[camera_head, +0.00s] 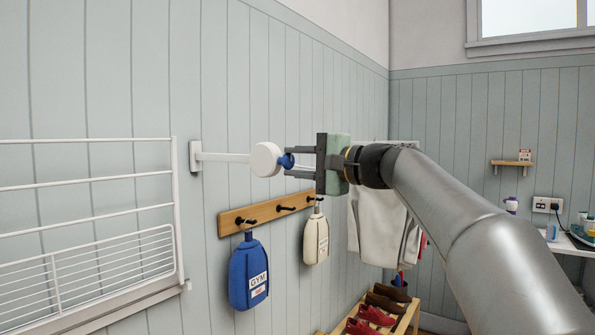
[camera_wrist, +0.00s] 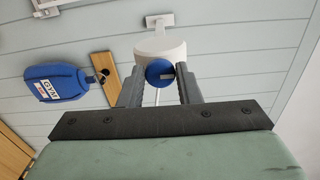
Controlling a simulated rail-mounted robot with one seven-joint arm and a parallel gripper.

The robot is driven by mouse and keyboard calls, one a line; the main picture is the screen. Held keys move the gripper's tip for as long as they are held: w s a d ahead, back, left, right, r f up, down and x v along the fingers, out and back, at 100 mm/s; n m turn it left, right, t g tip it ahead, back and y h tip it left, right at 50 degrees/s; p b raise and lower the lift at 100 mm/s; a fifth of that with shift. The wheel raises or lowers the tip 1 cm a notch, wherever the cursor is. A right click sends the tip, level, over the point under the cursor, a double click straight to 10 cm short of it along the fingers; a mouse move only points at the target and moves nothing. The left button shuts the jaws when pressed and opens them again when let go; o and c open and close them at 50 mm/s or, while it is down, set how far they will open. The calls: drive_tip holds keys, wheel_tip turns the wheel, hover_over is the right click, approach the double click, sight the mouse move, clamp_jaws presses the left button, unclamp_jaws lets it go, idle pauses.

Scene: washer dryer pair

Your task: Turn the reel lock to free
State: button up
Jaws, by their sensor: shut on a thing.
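The reel (camera_head: 266,159) is a white round drum on a white arm fixed to the panelled wall by a white bracket (camera_head: 195,157). The reel lock (camera_head: 286,161) is a small blue knob on the reel's near face. My gripper (camera_head: 289,162) is level with it, its two dark fingers on either side of the knob and shut on it. In the wrist view the reel lock (camera_wrist: 160,72) is a blue disc between the fingertips, with a small pale mark on its right side. The fingers hide part of the knob's edge.
Below, a wooden peg rail (camera_head: 268,211) holds a blue GYM bag (camera_head: 248,272) and a cream bag (camera_head: 316,238). A white wire drying rack (camera_head: 90,225) is on the wall at left. Light cloths (camera_head: 383,228) hang behind my arm. A shoe rack (camera_head: 375,315) stands below.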

idle(0.4)
drive_tip(key=o, duration=0.9)
drive_tip(key=shift+o, duration=0.2)
drive_tip(key=b+v, duration=0.2)
drive_tip(key=v, duration=1.5)
drive_tip(key=shift+d, duration=0.2)
drive_tip(key=shift+s, duration=0.15)
